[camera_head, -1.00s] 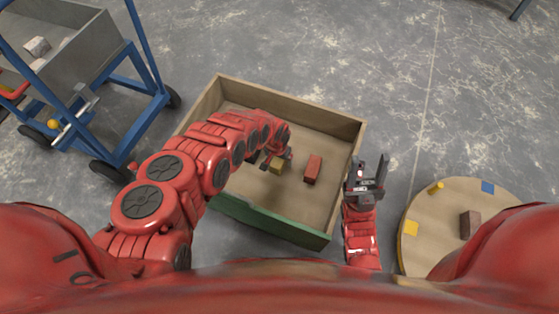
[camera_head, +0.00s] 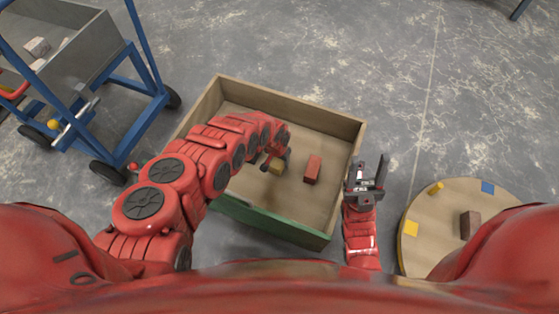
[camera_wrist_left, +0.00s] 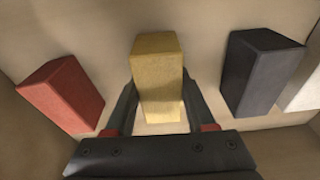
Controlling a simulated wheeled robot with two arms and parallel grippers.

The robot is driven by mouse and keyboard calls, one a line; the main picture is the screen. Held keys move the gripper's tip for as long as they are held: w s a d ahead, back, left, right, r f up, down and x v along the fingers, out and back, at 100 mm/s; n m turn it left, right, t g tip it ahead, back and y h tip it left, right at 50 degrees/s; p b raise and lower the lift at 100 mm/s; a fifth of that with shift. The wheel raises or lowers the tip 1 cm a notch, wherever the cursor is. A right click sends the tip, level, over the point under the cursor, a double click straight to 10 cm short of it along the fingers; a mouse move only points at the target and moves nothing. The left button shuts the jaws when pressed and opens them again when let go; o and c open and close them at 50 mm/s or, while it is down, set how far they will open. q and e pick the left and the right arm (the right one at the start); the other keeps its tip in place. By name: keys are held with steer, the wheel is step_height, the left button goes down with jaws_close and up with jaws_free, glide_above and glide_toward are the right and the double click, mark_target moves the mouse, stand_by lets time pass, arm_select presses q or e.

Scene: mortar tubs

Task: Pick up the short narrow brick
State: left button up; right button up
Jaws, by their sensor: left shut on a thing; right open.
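My left gripper (camera_wrist_left: 158,98) is shut on a yellow-tan brick (camera_wrist_left: 157,68), with one finger on each side of it. In the head view the yellow-tan brick (camera_head: 277,167) is inside the wooden box (camera_head: 322,116), partly covered by my left gripper (camera_head: 272,160). A red brick (camera_head: 312,169) lies to its right and also shows in the left wrist view (camera_wrist_left: 60,95). A dark grey brick (camera_wrist_left: 258,72) is on the other side of the held brick. My right gripper (camera_head: 369,178) is open and empty outside the box's right wall.
A pale block (camera_wrist_left: 306,85) shows at the wrist view's edge. A round wooden table (camera_head: 450,238) with a brown brick (camera_head: 470,225) and coloured pieces stands right. A blue-framed cart (camera_head: 160,95) with a grey tub (camera_head: 88,48) stands left. Floor behind the box is clear.

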arm_select(q)
jaws_close()
steer(key=shift+r, duration=0.15)
